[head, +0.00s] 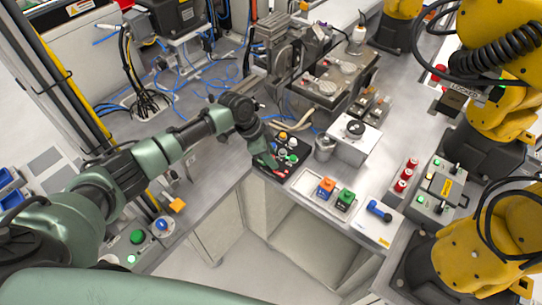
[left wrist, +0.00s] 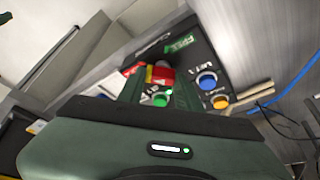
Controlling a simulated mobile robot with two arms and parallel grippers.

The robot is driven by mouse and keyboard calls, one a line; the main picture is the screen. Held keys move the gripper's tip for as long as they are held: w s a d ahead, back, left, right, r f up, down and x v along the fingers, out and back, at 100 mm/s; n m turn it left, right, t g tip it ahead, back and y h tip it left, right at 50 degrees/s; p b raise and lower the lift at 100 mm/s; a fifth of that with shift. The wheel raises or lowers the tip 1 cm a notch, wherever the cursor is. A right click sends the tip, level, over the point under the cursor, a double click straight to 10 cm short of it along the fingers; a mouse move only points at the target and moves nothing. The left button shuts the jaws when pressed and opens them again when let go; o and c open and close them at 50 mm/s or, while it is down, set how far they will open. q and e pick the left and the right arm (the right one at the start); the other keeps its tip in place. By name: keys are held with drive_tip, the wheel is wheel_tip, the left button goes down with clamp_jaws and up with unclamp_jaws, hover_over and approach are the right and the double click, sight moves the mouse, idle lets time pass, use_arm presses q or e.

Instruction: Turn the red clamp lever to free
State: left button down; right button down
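The red clamp lever (left wrist: 160,74), with a yellow part, shows in the left wrist view on a dark control panel (left wrist: 205,62). A green "FREE" label (left wrist: 181,44) is beside it at upper right, and a red label (left wrist: 132,70) is at its left. My left gripper (left wrist: 158,84) is open, its two fingers on either side of the lever; I cannot tell whether they touch it. In the head view my left gripper (head: 267,161) reaches down over the panel's front edge and hides the lever. My right gripper is not in view.
Green (left wrist: 160,99), blue (left wrist: 207,80) and yellow (left wrist: 220,102) buttons sit close to the lever. Yellow robot arms (head: 495,235) fill the right side.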

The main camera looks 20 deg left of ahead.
use_arm(q)
drive_tip(key=shift+f+m+g+b, duration=0.25)
drive_tip(key=shift+m+b, duration=0.35)
drive_tip(key=shift+b, duration=0.35)
drive_tip(key=m+g+b, duration=0.1)
drive_tip(key=m+b, duration=0.2)
drive_tip(key=b, duration=0.1)
drive_tip(key=m+g+b, duration=0.2)
drive_tip(key=m+b, duration=0.2)
drive_tip(key=m+g+b, duration=0.1)
drive_tip(key=m+b, duration=0.3)
drive_tip(key=shift+w+y, duration=0.35)
drive_tip(key=shift+y, duration=0.05)
drive_tip(key=m+g+b, duration=0.1)
drive_tip(key=m+b, duration=0.1)
drive_tip(key=shift+m+y, duration=0.3)
drive_tip(key=shift+m, duration=0.1)
drive_tip(key=shift+w+r+m+g+y+b, duration=0.15)
drive_tip(key=shift+m+y+b, duration=0.1)
drive_tip(key=shift+m+b, duration=0.35)
drive_tip(key=shift+s+m+g+y+b, duration=0.1)
drive_tip(key=shift+m+y+b, duration=0.15)
drive_tip(key=shift+m, duration=0.55)
drive_tip(key=c, duration=1)
unclamp_jaws()
drive_tip(key=shift+o, duration=0.2)
drive_tip(key=shift+w, duration=0.1)
